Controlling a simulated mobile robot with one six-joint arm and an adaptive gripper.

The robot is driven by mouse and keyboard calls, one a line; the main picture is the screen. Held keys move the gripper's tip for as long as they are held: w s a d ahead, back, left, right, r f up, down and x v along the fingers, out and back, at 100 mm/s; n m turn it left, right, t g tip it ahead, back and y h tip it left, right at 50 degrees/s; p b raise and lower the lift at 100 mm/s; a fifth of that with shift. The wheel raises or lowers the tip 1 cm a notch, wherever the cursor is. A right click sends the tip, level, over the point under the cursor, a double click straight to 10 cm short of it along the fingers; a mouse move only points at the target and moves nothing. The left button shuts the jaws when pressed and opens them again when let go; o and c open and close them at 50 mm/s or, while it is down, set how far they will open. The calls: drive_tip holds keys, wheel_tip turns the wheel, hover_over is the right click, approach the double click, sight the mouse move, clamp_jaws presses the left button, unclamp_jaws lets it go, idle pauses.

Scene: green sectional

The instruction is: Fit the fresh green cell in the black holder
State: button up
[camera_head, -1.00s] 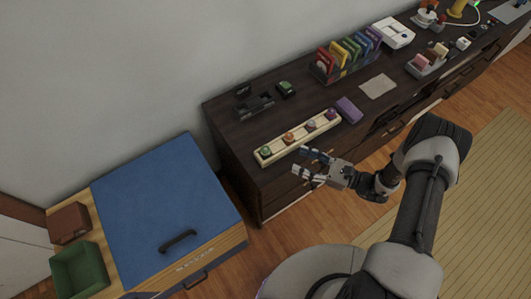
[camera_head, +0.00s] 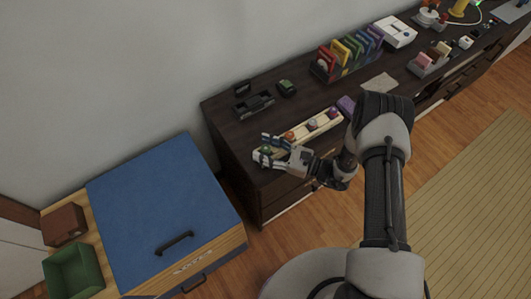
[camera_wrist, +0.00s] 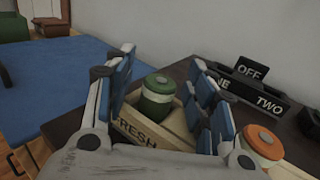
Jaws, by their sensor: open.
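The green cell (camera_wrist: 156,100) stands upright at the end of a cream tray (camera_wrist: 140,132) marked FRESH. My gripper (camera_wrist: 165,88) is open, with its blue-padded fingers on either side of the green cell in the wrist view. No firm contact shows. In the head view, my gripper (camera_head: 264,149) is at the tray's left end and partly hides the cell. The black holder (camera_head: 254,106) sits behind the tray on the dark cabinet. In the wrist view the holder (camera_wrist: 262,102) shows the words OFF and TWO; its left label is partly covered by a finger.
A dark green object (camera_head: 287,88) is right of the holder. A blue-topped chest (camera_head: 160,210) stands left. Bare cabinet top lies between holder and tray.

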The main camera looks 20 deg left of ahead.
drive_tip(key=shift+c, duration=0.5)
clamp_jaws()
drive_tip(key=shift+r, duration=0.1)
